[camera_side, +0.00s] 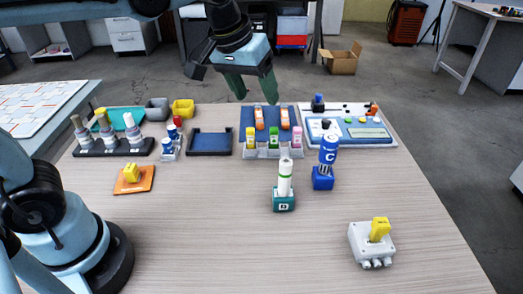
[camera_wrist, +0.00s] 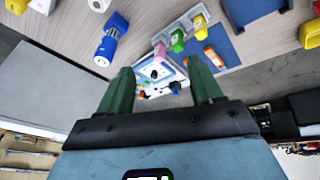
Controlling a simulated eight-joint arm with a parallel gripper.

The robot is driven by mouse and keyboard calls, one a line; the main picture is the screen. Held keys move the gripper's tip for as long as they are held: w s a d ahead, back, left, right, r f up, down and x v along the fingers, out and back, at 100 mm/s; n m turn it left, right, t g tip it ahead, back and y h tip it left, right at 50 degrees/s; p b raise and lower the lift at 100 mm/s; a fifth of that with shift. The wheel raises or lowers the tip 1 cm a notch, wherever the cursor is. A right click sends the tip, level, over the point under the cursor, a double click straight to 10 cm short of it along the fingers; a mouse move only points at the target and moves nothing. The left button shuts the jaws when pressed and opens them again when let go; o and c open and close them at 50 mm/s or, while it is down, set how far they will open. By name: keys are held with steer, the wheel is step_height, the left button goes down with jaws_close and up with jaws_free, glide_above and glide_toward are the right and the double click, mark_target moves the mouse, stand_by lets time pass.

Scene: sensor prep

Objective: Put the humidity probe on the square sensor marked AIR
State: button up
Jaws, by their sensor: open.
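My gripper (camera_side: 254,90) is open and empty, in the air above the far edge of the table; its two green fingers (camera_wrist: 160,68) show apart in the wrist view. I cannot read AIR on anything, nor tell which piece is the humidity probe. A white, green-banded cylinder (camera_side: 285,178) stands upright on a teal block marked B (camera_side: 284,205). A blue cylinder marked C (camera_side: 327,150) stands on a blue block (camera_side: 322,183); it also shows in the wrist view (camera_wrist: 106,46). A yellow piece (camera_side: 131,172) sits on a square orange plate (camera_side: 145,185). Another yellow piece (camera_side: 379,228) stands on a light-grey box (camera_side: 361,243).
A black rack (camera_side: 115,150) holds three upright cylinders at left. A holder (camera_side: 273,153) carries yellow, green and pink pieces, before a blue tray (camera_side: 265,135) with orange pieces. A white panel (camera_side: 348,138) lies at far right. The table's front middle is clear.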

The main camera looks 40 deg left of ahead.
steer(key=s+a+f+m+t, duration=0.2)
steer(key=s+a+f+t, duration=0.1)
steer(key=s+a+f, duration=0.2)
steer(key=s+f, duration=0.2)
steer(key=s, duration=0.2)
steer(key=shift+s+a+f+m+y, duration=0.15)
steer(key=shift+a+f+m+y, duration=0.15)
steer(key=shift+a+m, duration=0.1)
steer(key=shift+r, duration=0.1)
stand_by(0.6)
